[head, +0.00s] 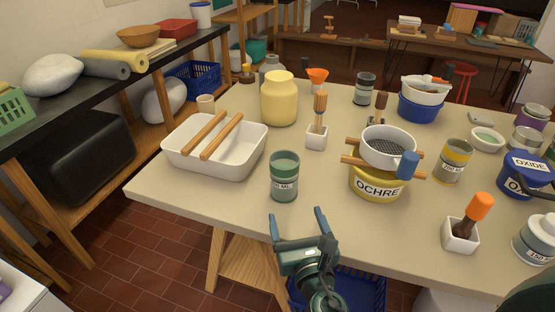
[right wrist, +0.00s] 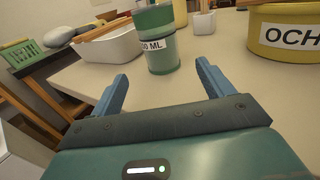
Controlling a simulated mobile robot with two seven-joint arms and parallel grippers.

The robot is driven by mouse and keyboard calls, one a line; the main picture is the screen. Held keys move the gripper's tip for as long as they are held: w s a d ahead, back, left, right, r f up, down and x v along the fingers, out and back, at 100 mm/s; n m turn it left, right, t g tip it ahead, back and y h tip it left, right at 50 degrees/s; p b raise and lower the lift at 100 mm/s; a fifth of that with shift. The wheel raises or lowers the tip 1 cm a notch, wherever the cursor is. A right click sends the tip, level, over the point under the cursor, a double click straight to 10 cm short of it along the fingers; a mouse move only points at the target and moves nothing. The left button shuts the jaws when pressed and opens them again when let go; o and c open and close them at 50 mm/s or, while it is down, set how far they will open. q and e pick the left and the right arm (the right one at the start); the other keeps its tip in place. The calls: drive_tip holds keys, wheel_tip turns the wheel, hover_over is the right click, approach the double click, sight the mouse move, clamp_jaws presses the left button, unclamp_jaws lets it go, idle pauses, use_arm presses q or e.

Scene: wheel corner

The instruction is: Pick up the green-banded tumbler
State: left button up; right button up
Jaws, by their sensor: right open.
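The green-banded tumbler (head: 284,176) stands upright near the front edge of the table, with a white "ML" label on its side. My left gripper is not in view.
A white tub (head: 190,160) with two wooden bars across it stands left of the tumbler. A yellow OCHRE bucket (head: 378,184) with a strainer (head: 388,143) over it stands right. Behind are a yellow jar (head: 279,100) and a brush holder (head: 316,139). Bare tabletop surrounds the tumbler.

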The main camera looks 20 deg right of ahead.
sight(287, 189)
drive_tip(key=w, duration=0.7)
drive_tip(key=shift+w+d+r, duration=0.1)
drive_tip(key=shift+w+d, duration=0.15)
drive_tip(key=shift+w, duration=0.05)
drive_tip(key=shift+w+d, duration=0.2)
drive_tip(key=shift+w, duration=2.8)
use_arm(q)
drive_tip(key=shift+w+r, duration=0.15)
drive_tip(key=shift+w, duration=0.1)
use_arm(e)
drive_tip(key=shift+c, duration=0.3)
